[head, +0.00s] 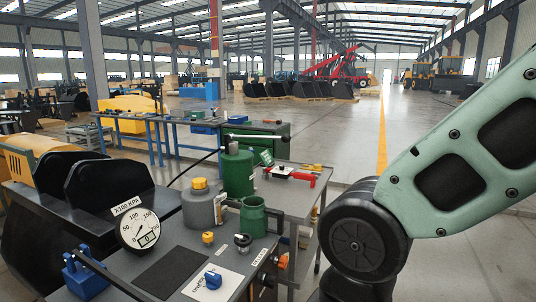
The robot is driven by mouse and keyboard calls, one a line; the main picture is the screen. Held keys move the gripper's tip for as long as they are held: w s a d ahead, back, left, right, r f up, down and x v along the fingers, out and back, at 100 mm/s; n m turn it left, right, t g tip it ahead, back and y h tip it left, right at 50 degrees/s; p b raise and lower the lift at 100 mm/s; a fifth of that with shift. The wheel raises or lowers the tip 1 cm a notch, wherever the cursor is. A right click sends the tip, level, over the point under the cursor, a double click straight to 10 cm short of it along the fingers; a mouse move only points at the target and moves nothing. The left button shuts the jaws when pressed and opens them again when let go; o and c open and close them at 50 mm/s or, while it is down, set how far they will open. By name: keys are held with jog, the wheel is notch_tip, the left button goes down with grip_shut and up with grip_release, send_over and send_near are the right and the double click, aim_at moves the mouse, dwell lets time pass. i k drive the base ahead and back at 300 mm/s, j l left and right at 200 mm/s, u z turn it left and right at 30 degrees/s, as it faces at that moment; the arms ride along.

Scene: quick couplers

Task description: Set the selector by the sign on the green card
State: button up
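A blue knob (213,279), which looks like the selector, sits on a white plate (198,287) with dark print at the front of the grey bench. The print and the knob's exact setting are too small to read. A small green card (267,157) stands beside the large green canister (238,172); the sign on it is not legible. My arm reaches in from the right, and my gripper is out of view.
A round gauge (140,230) marked X100 KPA stands on the bench. A red tool (289,174) lies behind.

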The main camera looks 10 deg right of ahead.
aim_at(213, 280)
jog(key=i+l, duration=0.35)
jog(key=i+l+u, duration=0.1)
jog(key=i+l, duration=0.2)
jog(key=l, duration=0.2)
jog(key=i+l, duration=0.3)
jog(key=l, duration=0.15)
jog(key=i+l+u, duration=0.15)
jog(key=i+l, duration=0.2)
jog(key=l+u, duration=0.1)
jog(key=u, duration=1.3)
